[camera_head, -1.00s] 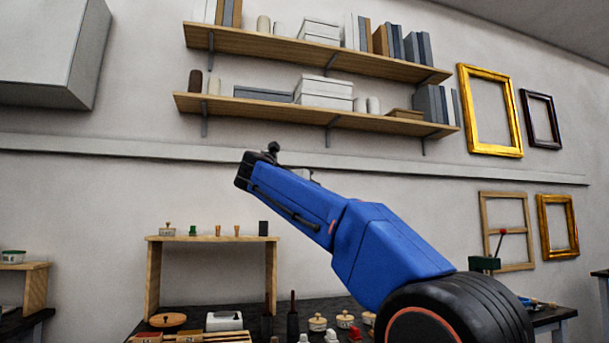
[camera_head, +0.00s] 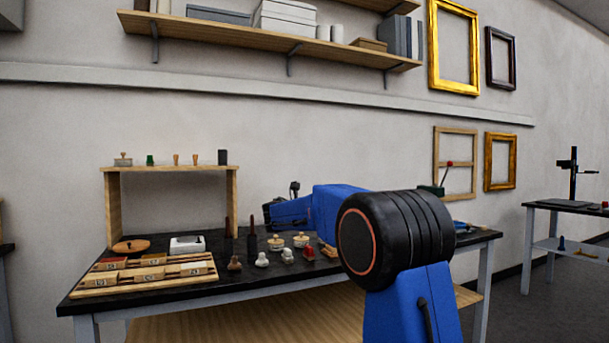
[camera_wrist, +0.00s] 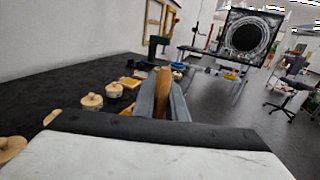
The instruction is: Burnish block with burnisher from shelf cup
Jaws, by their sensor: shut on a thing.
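My gripper (camera_wrist: 163,90) is shut on a brown wooden handle (camera_wrist: 163,82), seen in the wrist view. It looks like the burnisher's handle; its working end is hidden. In the head view my blue arm reaches over the black table (camera_head: 170,296), and its fingers are hidden behind it. On the table's left, a wooden tray (camera_head: 133,290) holds several small labelled blocks (camera_head: 150,274). Which one is the task's block, I cannot tell. A small wooden shelf (camera_head: 170,170) stands behind, with several little items on top, including a dark cup-like item (camera_head: 222,157).
Several lidded pots (camera_head: 300,240) and small stamp-like pieces (camera_head: 262,259) stand near my arm. A green holder (camera_head: 431,191) with a red-tipped stick stands at the right.

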